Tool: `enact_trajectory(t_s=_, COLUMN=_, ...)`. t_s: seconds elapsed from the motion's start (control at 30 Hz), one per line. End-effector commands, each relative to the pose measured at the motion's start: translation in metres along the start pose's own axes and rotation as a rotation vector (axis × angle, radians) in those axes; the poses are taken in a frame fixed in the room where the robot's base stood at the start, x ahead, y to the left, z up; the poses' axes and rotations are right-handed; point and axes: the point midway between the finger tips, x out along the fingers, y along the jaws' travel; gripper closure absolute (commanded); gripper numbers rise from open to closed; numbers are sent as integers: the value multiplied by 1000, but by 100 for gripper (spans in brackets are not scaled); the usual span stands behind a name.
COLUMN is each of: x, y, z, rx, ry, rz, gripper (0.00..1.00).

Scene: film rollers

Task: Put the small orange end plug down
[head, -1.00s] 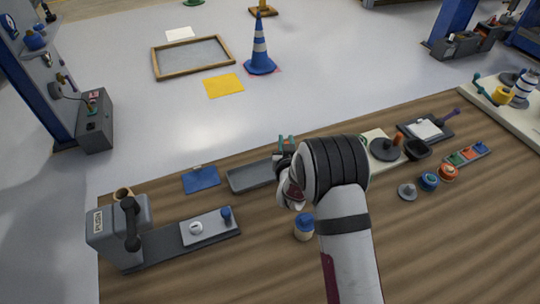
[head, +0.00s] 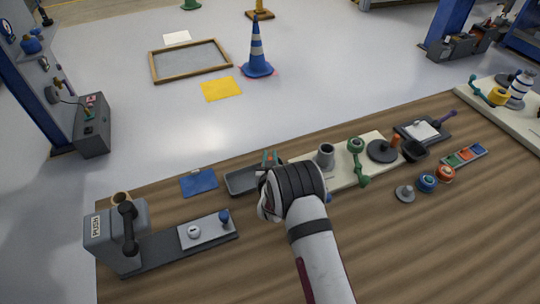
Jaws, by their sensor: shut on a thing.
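My gripper (head: 270,158) shows only partly, its teal fingertips poking out beyond my dark wrist. It is shut on the small orange end plug (head: 269,156), of which just a speck of orange shows between the tips. The gripper is over or near the right end of a shallow dark grey tray (head: 238,183). My wrist hides that end of the tray. I cannot tell the plug's height or whether it touches the tray.
A pale board (head: 342,181) with a grey cup (head: 325,155) and a green crank (head: 356,160) stands to the right. A blue mat (head: 199,182) lies left of the tray. A press with a lever (head: 126,228) stands front left. The right front of the table is clear.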

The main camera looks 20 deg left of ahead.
Motion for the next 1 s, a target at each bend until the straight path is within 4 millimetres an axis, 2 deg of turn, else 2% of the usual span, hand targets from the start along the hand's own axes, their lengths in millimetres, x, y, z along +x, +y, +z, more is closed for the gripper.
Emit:
enact_trajectory(t_s=0.17, x=1, y=0, z=7, rx=0, ry=-5, rz=0, gripper=100)
enact_trajectory(t_s=0.2, x=1, y=0, z=8, rx=0, ry=-6, rz=0, gripper=73)
enact_trajectory(t_s=0.33, x=1, y=0, z=8, rx=0, ry=-6, rz=0, gripper=50)
enact_trajectory(t_s=0.6, x=1, y=0, z=8, rx=1, ry=-6, rz=0, gripper=50)
enact_trajectory(t_s=0.73, x=-2, y=0, z=-3, rx=1, ry=-5, rz=0, gripper=50)
enact_trajectory(t_s=0.87, x=-29, y=0, z=-4, rx=-1, ry=-8, rz=-1, gripper=50)
enact_trajectory(t_s=1.0, x=-65, y=0, z=-6, rx=-2, ry=-6, rz=-2, gripper=50)
